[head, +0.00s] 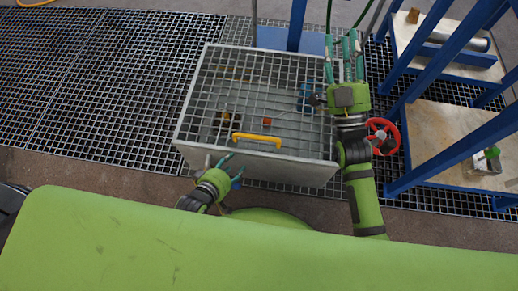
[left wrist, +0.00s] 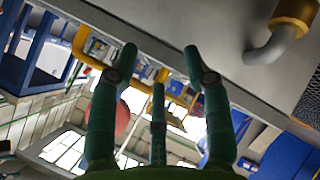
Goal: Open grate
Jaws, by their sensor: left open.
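The grate (head: 253,88) is a metal grid lying over the top of a grey box (head: 270,165). A yellow handle (head: 257,138) sits at its front edge. My left gripper (head: 225,162) is open and empty just below and left of the handle, in front of the box's front wall. In the left wrist view its fingers (left wrist: 160,65) are spread, and a yellow bar, apparently the handle (left wrist: 98,62), shows beyond them. My right gripper (head: 344,45) is beside the box's right rear, its fingers apart and pointing away, with nothing seen between them.
A red valve wheel (head: 382,136) is right of the box, close to my right arm. Blue-framed shelves (head: 450,135) stand at the right. Small items, one orange (head: 267,121), show under the grate. A pipe elbow (left wrist: 270,47) juts out in the left wrist view. Grated floor at left is clear.

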